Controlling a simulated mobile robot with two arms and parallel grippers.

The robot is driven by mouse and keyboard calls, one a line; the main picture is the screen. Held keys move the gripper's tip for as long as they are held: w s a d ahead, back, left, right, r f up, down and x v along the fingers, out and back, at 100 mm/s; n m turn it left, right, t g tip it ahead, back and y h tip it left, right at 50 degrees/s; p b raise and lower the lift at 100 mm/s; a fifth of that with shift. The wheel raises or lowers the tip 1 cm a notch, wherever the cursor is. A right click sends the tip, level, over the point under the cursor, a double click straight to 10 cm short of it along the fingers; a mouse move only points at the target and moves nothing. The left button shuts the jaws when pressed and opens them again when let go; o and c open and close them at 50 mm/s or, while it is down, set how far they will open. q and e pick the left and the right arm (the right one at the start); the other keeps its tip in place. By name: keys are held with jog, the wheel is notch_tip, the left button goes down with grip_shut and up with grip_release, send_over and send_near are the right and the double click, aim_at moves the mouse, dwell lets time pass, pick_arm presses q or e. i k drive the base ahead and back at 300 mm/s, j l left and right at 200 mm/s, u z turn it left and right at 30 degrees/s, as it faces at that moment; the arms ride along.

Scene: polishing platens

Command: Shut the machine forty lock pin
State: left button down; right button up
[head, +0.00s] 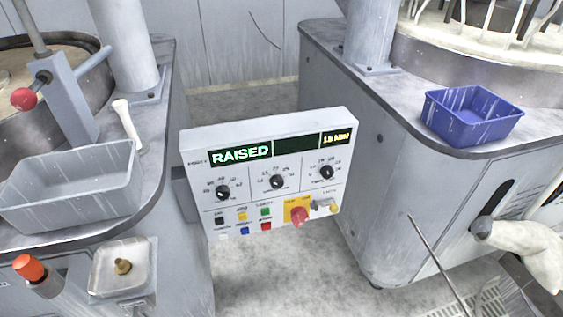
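A grey control box (270,180) stands between two polishing machines, its green display reading "RAISED". At its lower right is a small silver fitting (322,204) with a yellowish end, beside a red knob (299,215) on a yellow plate. A brass knob (122,266) sits on a small pale plate on the left machine. I cannot tell which fitting is the lock pin, or whether it is open or shut; no readable "forty" shows. Neither of my grippers is recognisable in view.
A grey tray (70,187) and a red-tipped lever (24,99) are on the left machine, with an orange-capped cylinder (29,267) below. A blue bin (472,112) sits on the right machine. A pale, dark-tipped shape (527,245) and thin rod (437,262) are at lower right.

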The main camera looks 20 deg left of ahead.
aim_at(22, 100)
jog(key=u, duration=1.9)
